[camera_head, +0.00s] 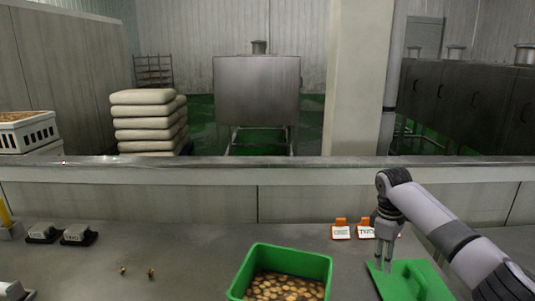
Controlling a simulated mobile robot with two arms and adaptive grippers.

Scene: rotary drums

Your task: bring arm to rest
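My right gripper (383,262) hangs from my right arm, which comes in from the right edge. It points down just over a green flat piece with a raised handle (415,275), like a lid or scoop. Its two fingers look slightly parted with nothing clear between them; whether the tips touch the green piece I cannot tell. A green bin (262,252) filled with small brown and tan pieces stands left of the gripper. My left arm and gripper do not show.
Orange-and-white tags (341,230) lie behind the gripper. Two small brown bits (151,273) and labelled blocks (76,233) lie at left. A metal ledge (230,162) runs behind the table. Stacked sacks (146,119) and a steel drum cabinet (257,88) stand beyond.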

